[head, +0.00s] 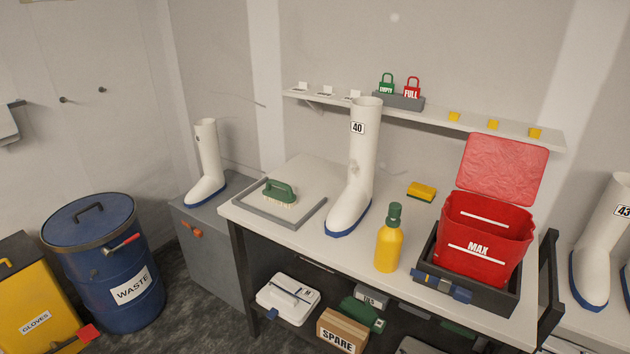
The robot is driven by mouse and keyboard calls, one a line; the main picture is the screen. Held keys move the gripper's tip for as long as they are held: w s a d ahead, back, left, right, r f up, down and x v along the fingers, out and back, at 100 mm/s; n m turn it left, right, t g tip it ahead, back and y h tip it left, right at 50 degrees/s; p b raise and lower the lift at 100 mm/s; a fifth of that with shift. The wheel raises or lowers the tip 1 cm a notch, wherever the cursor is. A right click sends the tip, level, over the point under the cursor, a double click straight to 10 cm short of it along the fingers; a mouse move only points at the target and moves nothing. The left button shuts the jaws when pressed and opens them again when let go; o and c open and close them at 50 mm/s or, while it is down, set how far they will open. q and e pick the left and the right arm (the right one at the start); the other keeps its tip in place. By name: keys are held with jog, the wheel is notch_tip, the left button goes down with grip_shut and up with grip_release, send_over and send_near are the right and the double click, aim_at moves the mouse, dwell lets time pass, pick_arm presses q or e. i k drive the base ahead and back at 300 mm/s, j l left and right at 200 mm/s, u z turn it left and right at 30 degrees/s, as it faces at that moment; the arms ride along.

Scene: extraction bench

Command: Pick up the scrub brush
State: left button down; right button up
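The scrub brush (280,191) has a green handle and pale bristles. It lies in a shallow grey tray (256,213) at the left end of the white bench top (311,248). Its handle faces up. A white boot marked 40 (351,178) stands just right of the tray. Neither of my grippers shows in the head view.
On the bench are a yellow bottle (389,244), a yellow sponge (422,191) and a red open bin (487,232) in a dark tray. A shelf (460,122) runs behind. A blue waste drum (110,262) stands left. Another boot (207,165) stands on a grey cabinet (208,252).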

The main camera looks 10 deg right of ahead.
aim_at(274, 195)
jog(key=i+j, duration=0.35)
jog(key=i+j+z, duration=0.15)
jog(key=i+j, duration=0.2)
jog(key=j, duration=0.25)
jog(key=i+j, duration=0.35)
jog(key=j, duration=0.15)
